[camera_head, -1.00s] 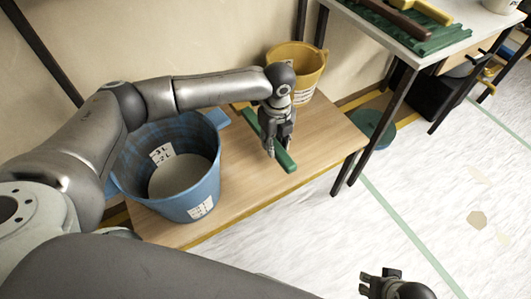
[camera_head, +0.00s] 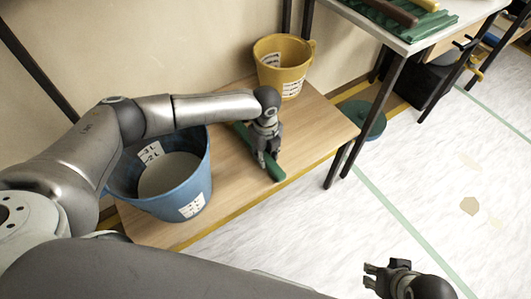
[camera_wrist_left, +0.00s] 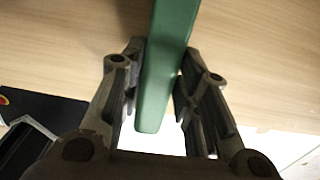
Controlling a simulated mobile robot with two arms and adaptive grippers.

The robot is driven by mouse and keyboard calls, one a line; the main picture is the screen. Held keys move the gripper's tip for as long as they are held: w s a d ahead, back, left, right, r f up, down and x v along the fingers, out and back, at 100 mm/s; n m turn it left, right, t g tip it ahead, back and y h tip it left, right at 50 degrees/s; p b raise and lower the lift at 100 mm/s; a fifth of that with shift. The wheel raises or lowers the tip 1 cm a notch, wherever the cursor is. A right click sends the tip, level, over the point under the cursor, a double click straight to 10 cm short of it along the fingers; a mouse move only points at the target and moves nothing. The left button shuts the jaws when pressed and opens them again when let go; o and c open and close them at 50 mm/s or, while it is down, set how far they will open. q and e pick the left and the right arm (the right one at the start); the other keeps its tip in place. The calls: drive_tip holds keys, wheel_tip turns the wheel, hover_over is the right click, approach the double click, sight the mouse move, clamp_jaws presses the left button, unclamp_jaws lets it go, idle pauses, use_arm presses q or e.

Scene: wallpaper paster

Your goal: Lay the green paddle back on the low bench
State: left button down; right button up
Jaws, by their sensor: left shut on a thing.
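The green paddle (camera_head: 275,171) is at the low bench (camera_head: 222,188), lengthwise across it, between the blue bucket and the yellow bucket. My left gripper (camera_head: 266,163) is shut on the paddle from above. In the left wrist view the paddle (camera_wrist_left: 165,65) runs between the two fingers (camera_wrist_left: 158,98), with the wooden bench top behind it. The paddle looks very close to the bench top; I cannot tell whether it touches. The gripper hides its middle part. My right gripper (camera_head: 371,276) is at the bottom right over the floor, its fingers apart and empty.
The blue bucket (camera_head: 190,186) with grey contents stands on the left of the bench. The yellow bucket (camera_head: 297,50) stands at its back. A taller table (camera_head: 392,38) with green and brown things is at the right. Bench top right of the paddle is clear.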

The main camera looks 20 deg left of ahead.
use_arm(q)
drive_tip(key=c, duration=1.1)
unclamp_jaws()
use_arm(e)
drive_tip(key=shift+f, duration=0.1)
use_arm(q)
drive_tip(key=shift+f, duration=0.15)
drive_tip(key=shift+f+b, duration=0.15)
drive_tip(key=shift+b, duration=0.5)
wheel_tip(320, 180, up, 3)
drive_tip(key=shift+w+r+p, duration=0.1)
drive_tip(key=shift+r+p, duration=0.05)
drive_tip(key=shift+p, duration=0.5)
wheel_tip(320, 180, up, 8)
drive_tip(key=p, duration=0.2)
use_arm(e)
drive_tip(key=s+x, duration=0.1)
drive_tip(key=x, duration=0.6)
drive_tip(key=shift+f, duration=0.2)
drive_tip(key=shift+w+a, duration=0.1)
